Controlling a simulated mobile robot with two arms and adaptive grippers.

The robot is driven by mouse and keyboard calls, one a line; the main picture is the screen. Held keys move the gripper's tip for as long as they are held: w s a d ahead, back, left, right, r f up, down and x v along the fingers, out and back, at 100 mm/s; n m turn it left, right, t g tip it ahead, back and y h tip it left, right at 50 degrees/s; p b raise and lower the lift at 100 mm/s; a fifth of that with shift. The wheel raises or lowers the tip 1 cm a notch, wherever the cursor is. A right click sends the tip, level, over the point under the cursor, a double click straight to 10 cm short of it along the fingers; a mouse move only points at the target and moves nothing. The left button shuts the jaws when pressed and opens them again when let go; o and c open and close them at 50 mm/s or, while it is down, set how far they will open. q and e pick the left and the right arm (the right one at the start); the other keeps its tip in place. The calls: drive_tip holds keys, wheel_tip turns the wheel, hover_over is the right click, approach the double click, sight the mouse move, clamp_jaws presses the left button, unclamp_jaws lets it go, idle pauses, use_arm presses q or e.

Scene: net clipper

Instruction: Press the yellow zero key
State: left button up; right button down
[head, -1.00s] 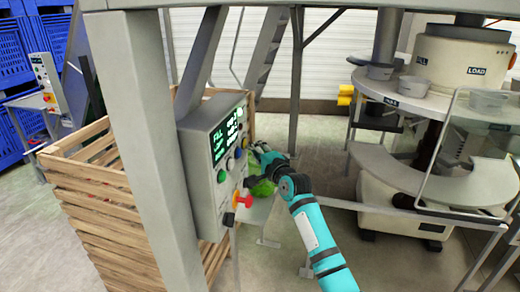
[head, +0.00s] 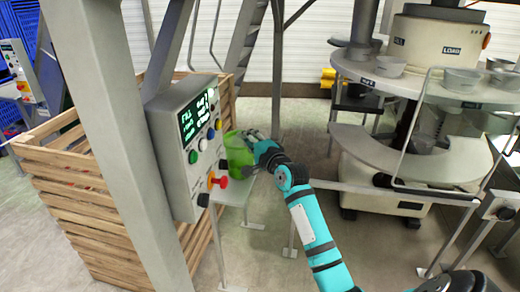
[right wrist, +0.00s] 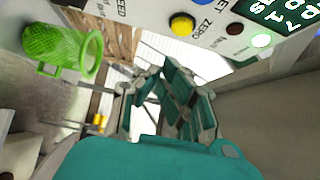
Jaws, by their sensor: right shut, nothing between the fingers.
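The yellow zero key (head: 211,134) is a small round button on the grey control panel (head: 181,190) in the head view. In the right wrist view the yellow key (right wrist: 182,23) stands out large at the top, beside the printed word ZERO. My right gripper (head: 250,134) is shut and empty, to the right of the panel and apart from the key. In the right wrist view its fingers (right wrist: 172,88) are below the key in the picture. My left gripper is not in view.
White, green, blue and red controls sit near the yellow key, with a red-yellow knob (head: 217,181) lower down. A green net (head: 238,158) hangs beside the panel, close to my right gripper. A grey post (head: 105,130) and wooden crate (head: 90,215) stand left.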

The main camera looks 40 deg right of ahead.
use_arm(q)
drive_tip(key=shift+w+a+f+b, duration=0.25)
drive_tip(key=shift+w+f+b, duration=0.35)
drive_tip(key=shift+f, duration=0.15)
use_arm(e)
drive_tip(key=s, duration=0.6)
drive_tip(key=shift+a, duration=0.15)
